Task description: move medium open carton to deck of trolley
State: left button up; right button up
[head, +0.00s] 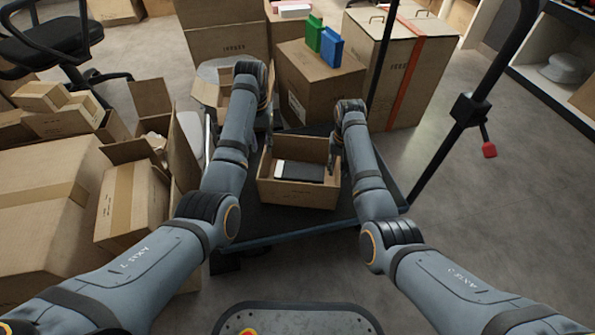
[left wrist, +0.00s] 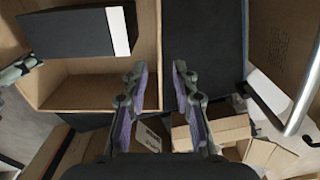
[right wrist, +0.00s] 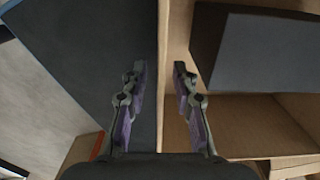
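The medium open carton (head: 298,195) is a brown box with its top open and a black-and-white box (head: 300,171) inside. It stands over the dark deck of the trolley (head: 250,222), apparently resting on it. My left gripper (head: 270,135) is at the carton's left wall; in the left wrist view its fingers (left wrist: 160,78) straddle the wall rim with a gap. My right gripper (head: 335,152) is at the right wall; in the right wrist view its fingers (right wrist: 160,78) straddle that rim, also apart. Both look open. Contact with the walls is hard to tell.
Several cartons (head: 45,195) are piled at the left beside the trolley. A large carton (head: 318,85) with green and blue binders stands behind, and a strapped carton (head: 398,70) stands back right. Floor at the right is clear.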

notch_tip(320, 180, up, 9)
jog(key=shift+f, duration=0.1)
dwell(0.5)
